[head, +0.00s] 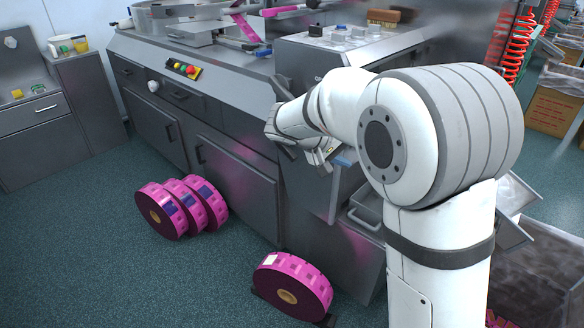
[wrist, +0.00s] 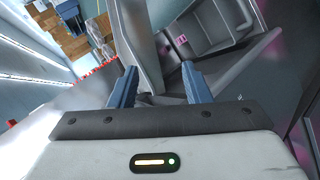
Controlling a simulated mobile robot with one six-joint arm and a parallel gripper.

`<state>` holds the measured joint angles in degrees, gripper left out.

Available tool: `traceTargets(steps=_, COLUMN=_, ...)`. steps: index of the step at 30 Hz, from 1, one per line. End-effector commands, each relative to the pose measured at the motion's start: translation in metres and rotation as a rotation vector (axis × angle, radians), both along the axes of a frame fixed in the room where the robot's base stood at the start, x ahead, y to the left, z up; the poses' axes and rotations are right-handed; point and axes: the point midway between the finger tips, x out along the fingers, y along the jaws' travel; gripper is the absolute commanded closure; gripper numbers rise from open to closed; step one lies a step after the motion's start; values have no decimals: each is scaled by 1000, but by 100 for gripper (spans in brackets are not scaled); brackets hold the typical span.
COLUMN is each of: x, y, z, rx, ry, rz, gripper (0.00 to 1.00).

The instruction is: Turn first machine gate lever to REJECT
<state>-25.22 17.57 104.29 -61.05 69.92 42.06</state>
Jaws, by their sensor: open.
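My gripper (head: 340,157) is at the front of the grey wrapping machine (head: 243,168), near its right-hand section in the head view. In the wrist view my gripper (wrist: 160,80) has its two blue fingers apart, with nothing clearly held between them. A long grey upright part (wrist: 141,42) stands just beyond the fingers; I cannot tell whether it touches them or whether it is the lever. The gate lever and any REJECT marking cannot be made out; my arm hides part of that machine front in the head view.
A grey bin or chute (wrist: 212,22) lies beyond the fingers at upper right. Several pink film reels (head: 160,211) stand on the floor by the machine, with another reel (head: 291,290) nearer. Open floor (head: 90,270) lies at left. A cardboard box (head: 553,108) stands at far right.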

Motion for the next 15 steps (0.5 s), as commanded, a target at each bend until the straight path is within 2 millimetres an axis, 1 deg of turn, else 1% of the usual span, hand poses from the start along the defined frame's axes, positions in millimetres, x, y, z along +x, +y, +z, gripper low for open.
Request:
traceTargets(steps=1, x=24, y=26, z=-42, rx=-62, ry=-51, rz=37, gripper=56)
traceTargets(steps=2, x=37, y=41, z=-52, rx=-95, ry=-90, rz=59, gripper=56)
traceTargets(steps=3, x=53, y=60, z=-65, rx=-136, ry=-144, rz=85, gripper=56)
traceTargets(steps=5, x=73, y=90, z=-84, rx=-187, ry=-226, rz=129, gripper=56)
traceTargets(steps=6, x=84, y=110, z=-95, rx=-215, ry=-280, rz=158, gripper=56)
traceTargets(steps=9, x=104, y=155, z=-120, rx=-266, ry=-400, rz=224, gripper=56)
traceTargets(steps=12, x=114, y=189, z=-135, rx=-294, ry=-490, rz=275, gripper=56)
traceTargets(steps=15, x=118, y=208, z=-142, rx=-307, ry=-545, rz=305, gripper=56)
